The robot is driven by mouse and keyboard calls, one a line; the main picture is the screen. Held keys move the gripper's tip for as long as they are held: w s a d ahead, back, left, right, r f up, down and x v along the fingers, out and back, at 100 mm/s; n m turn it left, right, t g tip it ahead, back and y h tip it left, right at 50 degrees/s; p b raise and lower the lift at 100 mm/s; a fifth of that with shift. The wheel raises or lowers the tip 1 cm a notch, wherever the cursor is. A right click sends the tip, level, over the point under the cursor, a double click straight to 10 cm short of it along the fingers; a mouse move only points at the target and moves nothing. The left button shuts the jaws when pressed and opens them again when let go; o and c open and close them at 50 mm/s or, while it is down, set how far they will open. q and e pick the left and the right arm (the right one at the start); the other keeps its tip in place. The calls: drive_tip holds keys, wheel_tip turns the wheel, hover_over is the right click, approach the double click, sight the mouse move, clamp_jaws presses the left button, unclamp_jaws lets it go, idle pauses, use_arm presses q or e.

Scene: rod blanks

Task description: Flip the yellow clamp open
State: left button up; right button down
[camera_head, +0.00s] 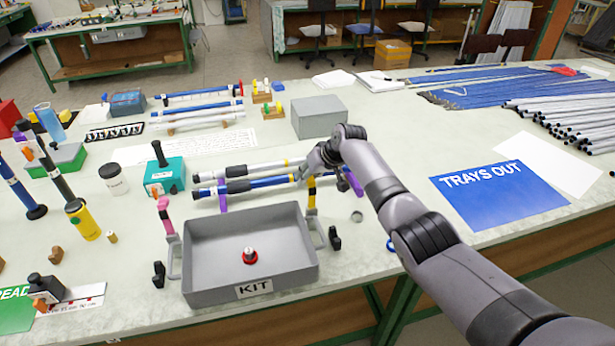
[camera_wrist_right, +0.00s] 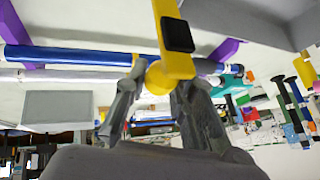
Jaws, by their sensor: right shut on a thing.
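The yellow clamp (camera_head: 312,196) stands near the kit tray's back right corner, at the blue rod (camera_head: 262,183). In the right wrist view the clamp (camera_wrist_right: 175,42) is a yellow bar with a black pad, crossing in front of the blue rod (camera_wrist_right: 70,56). My right gripper (camera_head: 311,172) reaches down to its top end. The fingers (camera_wrist_right: 158,84) are shut on its rounded yellow end. I cannot tell how far the clamp is swung. A pink clamp (camera_head: 165,218) stands left of the tray. My left gripper is not in view.
The grey kit tray (camera_head: 250,291) holds a small red-based piece (camera_head: 249,256). Purple rests (camera_head: 223,197) support the blue rod, and a white rod (camera_head: 235,170) lies behind it. A grey box (camera_head: 318,116) stands behind. A blue "TRAYS OUT" sheet (camera_head: 500,196) lies right of my arm.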

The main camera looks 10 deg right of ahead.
drive_tip(key=shift+s+d+f, duration=0.15)
drive_tip(key=shift+s+f, duration=0.05)
drive_tip(key=shift+f, duration=0.3)
drive_tip(key=c, duration=1.8)
unclamp_jaws()
drive_tip(key=o, duration=0.4)
drive_tip(key=shift+w+f, duration=0.1)
drive_tip(key=shift+w, duration=0.2)
drive_tip(key=shift+r, duration=0.2)
drive_tip(key=shift+r, duration=0.15)
drive_tip(key=shift+s+d+r, duration=0.15)
drive_tip(key=shift+s+r, duration=0.05)
drive_tip(key=shift+r, duration=0.2)
drive_tip(key=v, duration=1.1)
drive_tip(key=shift+f, duration=0.1)
